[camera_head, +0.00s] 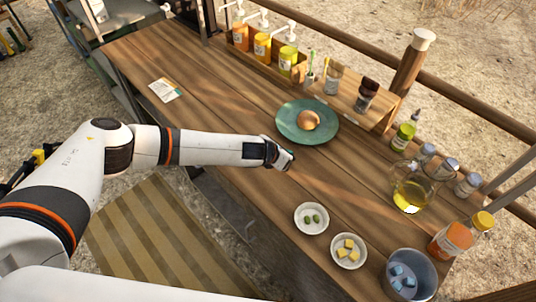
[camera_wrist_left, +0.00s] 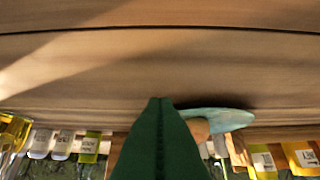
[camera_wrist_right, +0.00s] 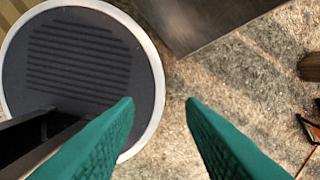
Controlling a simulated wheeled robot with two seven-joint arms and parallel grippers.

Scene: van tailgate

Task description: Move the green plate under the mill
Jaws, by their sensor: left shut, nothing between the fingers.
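The green plate (camera_head: 290,133) lies flat on the wooden table, with a round orange-brown item (camera_head: 308,120) on it. No mill is clearly recognisable; a small dark-topped container (camera_head: 366,93) stands on the wooden rack behind the plate, and I cannot tell whether it is the mill. My left gripper (camera_head: 290,160) is shut and empty, just in front of the plate and apart from it. In the left wrist view its fingers (camera_wrist_left: 160,105) are together, with the plate (camera_wrist_left: 232,118) beyond them. My right gripper (camera_wrist_right: 160,103) is open and empty, away from the table top.
Several pump bottles (camera_head: 262,46) stand at the back. Bottles and a glass jug (camera_head: 411,194) of yellow liquid stand at the right. Two small white bowls (camera_head: 311,219) and a metal bucket (camera_head: 409,274) are at the front right. A card (camera_head: 164,90) lies left; the table's left middle is clear.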

